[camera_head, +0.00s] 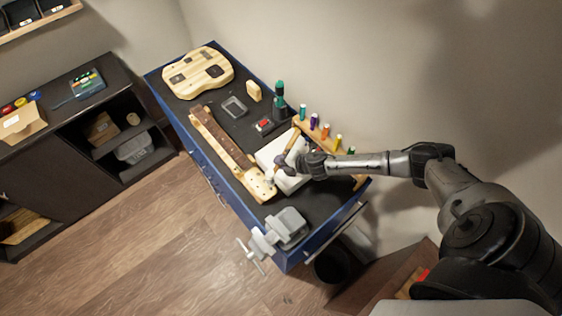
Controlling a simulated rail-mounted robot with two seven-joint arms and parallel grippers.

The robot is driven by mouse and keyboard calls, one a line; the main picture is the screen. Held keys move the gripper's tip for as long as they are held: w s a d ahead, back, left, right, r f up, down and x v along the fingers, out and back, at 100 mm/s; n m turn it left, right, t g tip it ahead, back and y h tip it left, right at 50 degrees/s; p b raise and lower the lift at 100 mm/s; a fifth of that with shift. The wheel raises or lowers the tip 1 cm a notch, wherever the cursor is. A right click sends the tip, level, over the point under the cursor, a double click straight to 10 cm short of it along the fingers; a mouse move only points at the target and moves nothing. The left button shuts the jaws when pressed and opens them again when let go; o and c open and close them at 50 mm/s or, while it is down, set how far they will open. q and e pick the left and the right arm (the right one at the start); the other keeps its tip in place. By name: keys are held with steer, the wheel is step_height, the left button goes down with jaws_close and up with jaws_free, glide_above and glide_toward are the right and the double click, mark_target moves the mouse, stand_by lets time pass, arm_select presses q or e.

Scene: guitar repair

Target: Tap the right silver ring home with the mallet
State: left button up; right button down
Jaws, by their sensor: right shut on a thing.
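My right gripper (288,163) reaches in from the right over a white block (271,151) on the workbench. It is shut on what looks like the mallet (293,143), whose light wooden handle slants up and away from the fingers. The fingers and the mallet's head are small and dark, so their exact contact is unclear. The guitar neck (223,138) lies along the bench, left of the white block, with its pale headstock (260,185) toward the vise. Small marks show on the headstock, but I cannot make out the right silver ring. My left gripper is out of view.
The blue workbench (225,191) has a dark top. The guitar body (198,73) lies at its far end, near a grey tray (234,106). A green tool (279,98) and a rack of coloured bottles (326,131) line the wall side. A grey vise (285,228) sits at the near end.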

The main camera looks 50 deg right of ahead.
mark_target(281, 172)
step_height(281, 172, down, 6)
steer(key=b, duration=0.4)
steer(key=shift+r+b, duration=0.15)
steer(key=shift+b, duration=0.2)
steer(key=shift+r+p, duration=0.55)
steer(key=shift+r, duration=0.05)
step_height(281, 172, up, 4)
steer(key=p, duration=0.4)
step_height(281, 172, up, 5)
steer(key=p, duration=0.5)
